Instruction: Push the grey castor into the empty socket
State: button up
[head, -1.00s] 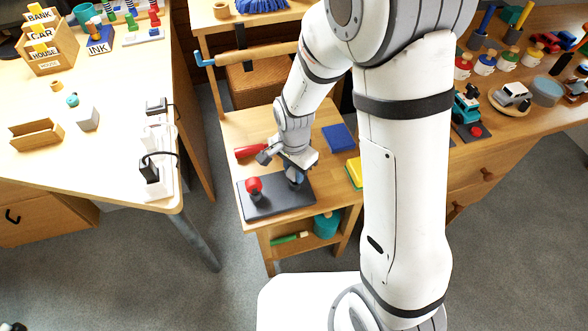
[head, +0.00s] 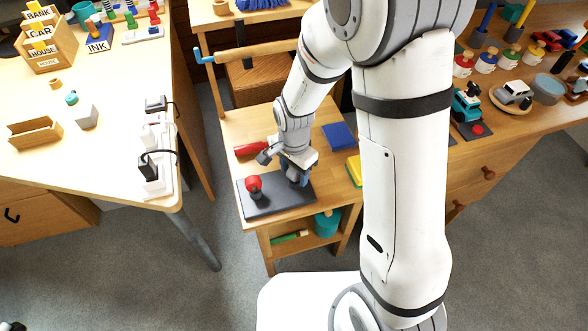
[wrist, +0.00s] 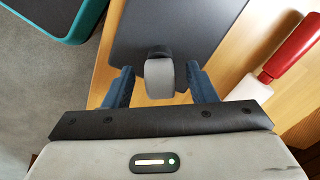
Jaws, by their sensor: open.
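The grey castor (wrist: 159,80) shows in the wrist view between my gripper's blue fingers, with a dark part at its far end over the edge of the dark board (wrist: 180,30). My gripper (wrist: 160,84) is open, with a finger on each side of the castor and a visible gap on both sides. In the head view my gripper (head: 295,178) is low over the right part of the dark board (head: 270,206), and I cannot make out the grey castor there. A red castor (head: 254,184) stands at the board's left. I cannot make out the empty socket.
A red-handled tool (head: 250,149) lies behind the board. A blue block (head: 338,137) and a yellow block (head: 354,170) are to the right on the small table. A teal container (head: 326,223) sits on the shelf below.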

notch_tip(320, 180, up, 8)
jog(key=shift+f+p, duration=0.1)
jog(key=shift+p, duration=0.7)
jog(key=s+d+r+n+t+p, duration=0.1)
jog(key=s+d+r+n+p, duration=0.2)
jog(key=r, duration=0.5)
jog(key=s+d+r+n+p, duration=0.3)
jog(key=s+d+r+p, duration=0.2)
jog(key=r, duration=0.4)
jog(key=s+d+r+n+t+p, duration=0.1)
jog(key=s+d+r+p, duration=0.3)
jog(key=r, duration=0.5)
jog(key=shift+d+n+t, duration=0.3)
jog(key=shift+d+n, duration=0.6)
jog(key=shift+d, duration=0.15)
